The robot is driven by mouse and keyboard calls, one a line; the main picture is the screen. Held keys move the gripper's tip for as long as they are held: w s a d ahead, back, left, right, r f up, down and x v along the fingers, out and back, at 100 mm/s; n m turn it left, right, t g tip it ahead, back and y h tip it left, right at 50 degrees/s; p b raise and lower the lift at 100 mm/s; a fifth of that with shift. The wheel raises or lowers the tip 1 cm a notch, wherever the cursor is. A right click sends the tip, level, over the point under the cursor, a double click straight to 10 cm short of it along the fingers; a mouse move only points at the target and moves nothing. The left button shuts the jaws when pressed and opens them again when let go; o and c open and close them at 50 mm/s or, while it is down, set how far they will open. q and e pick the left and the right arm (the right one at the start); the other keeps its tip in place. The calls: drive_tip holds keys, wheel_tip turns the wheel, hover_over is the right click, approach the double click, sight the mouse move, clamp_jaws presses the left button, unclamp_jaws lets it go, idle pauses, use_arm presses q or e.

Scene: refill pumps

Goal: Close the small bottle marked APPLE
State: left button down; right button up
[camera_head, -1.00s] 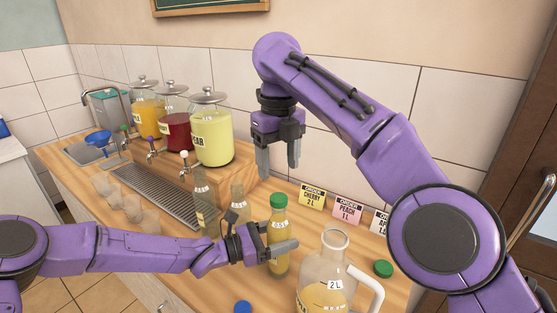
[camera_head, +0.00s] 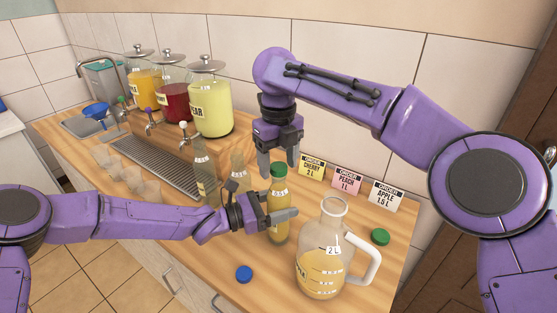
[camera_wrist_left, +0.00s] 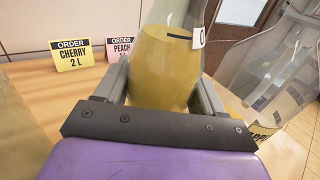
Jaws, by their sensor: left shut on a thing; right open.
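A small bottle (camera_head: 279,228) of yellow liquid stands upright on the counter with a green cap (camera_head: 278,169) on its top. Its label is mostly hidden, so I cannot read its name. My left gripper (camera_head: 272,220) is shut on the bottle's body; the left wrist view shows the bottle (camera_wrist_left: 165,70) between its fingers. My right gripper (camera_head: 278,162) is open and points down at the green cap, its fingertips near the cap's height. I cannot tell whether the fingers are around the cap or behind it.
A 2 L jug (camera_head: 322,255) stands close on the right. A loose green cap (camera_head: 380,236) and a blue cap (camera_head: 244,274) lie on the counter. Order cards (camera_head: 346,181) stand behind, and drink dispensers (camera_head: 210,108) at the back left.

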drive_tip(key=c, duration=1.1)
